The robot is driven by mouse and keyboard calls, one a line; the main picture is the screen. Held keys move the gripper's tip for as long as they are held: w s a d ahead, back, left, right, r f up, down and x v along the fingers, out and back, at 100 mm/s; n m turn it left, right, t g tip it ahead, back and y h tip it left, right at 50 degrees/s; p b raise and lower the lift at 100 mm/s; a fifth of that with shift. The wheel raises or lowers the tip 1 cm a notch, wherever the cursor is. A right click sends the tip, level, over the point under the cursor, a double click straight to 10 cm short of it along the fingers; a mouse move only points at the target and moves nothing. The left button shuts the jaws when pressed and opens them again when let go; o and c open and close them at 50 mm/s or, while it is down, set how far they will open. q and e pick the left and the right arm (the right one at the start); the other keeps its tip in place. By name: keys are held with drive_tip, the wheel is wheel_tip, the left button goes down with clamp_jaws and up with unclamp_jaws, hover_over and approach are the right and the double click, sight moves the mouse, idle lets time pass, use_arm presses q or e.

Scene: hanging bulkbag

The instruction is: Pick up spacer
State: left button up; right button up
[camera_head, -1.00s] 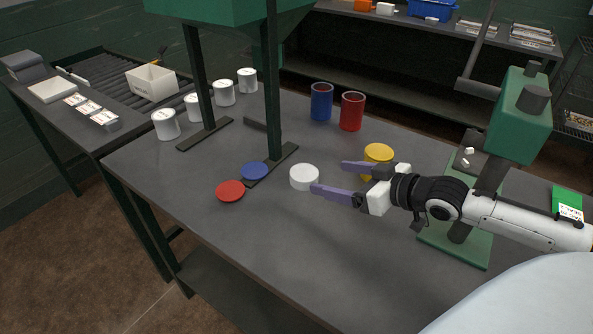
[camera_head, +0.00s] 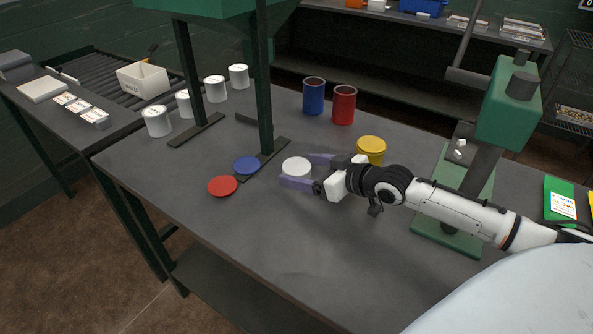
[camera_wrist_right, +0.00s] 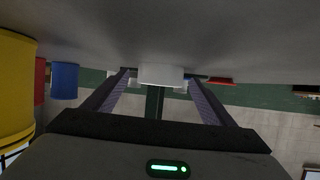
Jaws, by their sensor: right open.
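The spacer, which I take to be the short white round piece (camera_head: 296,168), stands on the grey table near the middle of the head view. My right gripper (camera_head: 298,171) is open and low over the table, with one purple finger on the near side of the white piece and the other on its far side. In the right wrist view, the white piece (camera_wrist_right: 161,74) shows between the tips of the two spread fingers, with a gap on either side. My left gripper is not in view.
A yellow can (camera_head: 371,150) stands close behind my right gripper. Blue (camera_head: 313,97) and red (camera_head: 343,106) cups stand farther back. Blue (camera_head: 247,166) and red (camera_head: 222,186) discs lie left of the white piece, beside a green frame post (camera_head: 264,95). The front of the table is clear.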

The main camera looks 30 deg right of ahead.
drive_tip(key=shift+w, duration=0.15)
drive_tip(key=c, duration=1.3)
drive_tip(key=shift+c, duration=0.4)
drive_tip(key=shift+r, duration=0.15)
